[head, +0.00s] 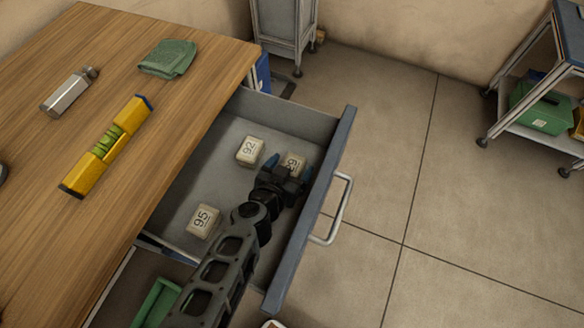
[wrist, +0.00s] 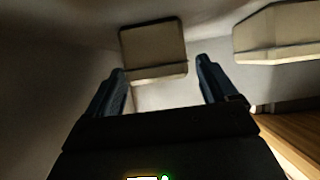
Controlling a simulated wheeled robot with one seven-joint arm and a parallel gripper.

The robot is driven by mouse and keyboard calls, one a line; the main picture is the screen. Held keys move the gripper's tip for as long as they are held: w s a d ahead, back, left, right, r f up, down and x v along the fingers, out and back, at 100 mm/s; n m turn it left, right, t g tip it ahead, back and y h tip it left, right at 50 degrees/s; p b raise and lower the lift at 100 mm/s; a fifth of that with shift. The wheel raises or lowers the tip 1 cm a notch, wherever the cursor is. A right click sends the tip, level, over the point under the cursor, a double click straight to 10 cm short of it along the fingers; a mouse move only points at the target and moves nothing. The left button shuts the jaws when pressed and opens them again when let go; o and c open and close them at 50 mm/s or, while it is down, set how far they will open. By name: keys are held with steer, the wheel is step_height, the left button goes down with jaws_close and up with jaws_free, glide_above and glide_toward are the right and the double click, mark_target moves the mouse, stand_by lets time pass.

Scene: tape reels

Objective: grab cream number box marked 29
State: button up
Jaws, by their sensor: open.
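The cream number box marked 29 (head: 296,162) lies in the open drawer close to its front panel, partly hidden by my gripper (head: 286,164). My gripper is open inside the drawer, its blue-tipped fingers pointing at this box. In the wrist view a cream box (wrist: 153,47) sits just beyond and between the two fingers (wrist: 163,78), with no finger closed on it. Two other cream boxes lie in the drawer: one marked 92 (head: 250,150) to the left, and one marked 95 (head: 204,220) nearer to me. A second cream box (wrist: 278,35) shows at the right of the wrist view.
The drawer's blue front panel (head: 318,205) and walls surround my gripper.

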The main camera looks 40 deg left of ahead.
steer(key=shift+w+a+f, duration=0.15)
steer(key=shift+w+f, duration=0.2)
steer(key=shift+w, duration=0.15)
steer(key=c, duration=1.1)
